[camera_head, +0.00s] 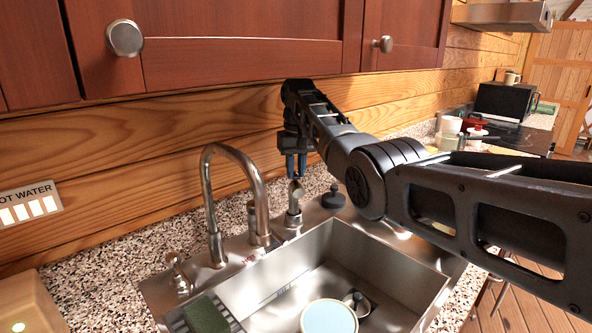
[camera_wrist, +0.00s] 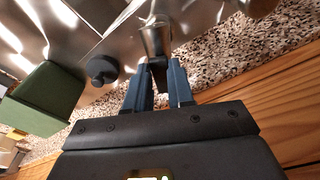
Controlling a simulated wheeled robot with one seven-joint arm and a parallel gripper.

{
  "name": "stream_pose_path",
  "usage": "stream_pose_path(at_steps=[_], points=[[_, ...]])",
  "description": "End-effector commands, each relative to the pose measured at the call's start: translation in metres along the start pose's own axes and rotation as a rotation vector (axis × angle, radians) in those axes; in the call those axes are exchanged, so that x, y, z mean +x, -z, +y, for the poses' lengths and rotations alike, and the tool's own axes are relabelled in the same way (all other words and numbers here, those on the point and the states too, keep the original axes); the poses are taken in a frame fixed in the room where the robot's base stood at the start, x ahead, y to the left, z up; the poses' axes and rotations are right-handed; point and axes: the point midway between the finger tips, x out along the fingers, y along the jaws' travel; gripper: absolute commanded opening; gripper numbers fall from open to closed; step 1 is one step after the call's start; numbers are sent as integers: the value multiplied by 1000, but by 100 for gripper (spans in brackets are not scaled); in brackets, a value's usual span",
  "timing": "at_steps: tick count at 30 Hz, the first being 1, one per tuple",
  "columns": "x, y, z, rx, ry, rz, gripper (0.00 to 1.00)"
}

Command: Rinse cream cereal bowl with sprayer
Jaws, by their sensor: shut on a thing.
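The metal sprayer (camera_head: 294,204) stands upright in its holder on the sink's back ledge, right of the tall curved faucet. My gripper (camera_head: 296,174) points down from above, its blue fingers shut on the top of the sprayer. In the wrist view, the sprayer (camera_wrist: 153,40) shows between the fingertips (camera_wrist: 158,72). A round bowl (camera_head: 328,318) with a cream rim and pale blue inside sits in the sink basin (camera_head: 375,262). Its near part is cut off by the frame's lower edge.
The curved faucet (camera_head: 262,205) rises close left of the sprayer. A dark knob-topped fitting (camera_head: 333,197) stands to its right. A green sponge (camera_head: 207,315) lies on a rack at the sink's left. Cabinets (camera_head: 240,45) hang low over my arm. A drain strainer (camera_head: 357,302) is beside the bowl.

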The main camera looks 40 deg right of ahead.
Motion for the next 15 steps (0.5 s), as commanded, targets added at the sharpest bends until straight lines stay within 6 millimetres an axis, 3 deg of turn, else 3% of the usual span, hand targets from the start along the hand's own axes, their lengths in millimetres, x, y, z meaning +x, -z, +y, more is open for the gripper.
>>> stream_pose_path(at_steps=[13,14,15], points=[[0,0,0,-1,1,-20,0],[0,0,0,-1,1,-20,24],[0,0,0,-1,1,-19,28]])
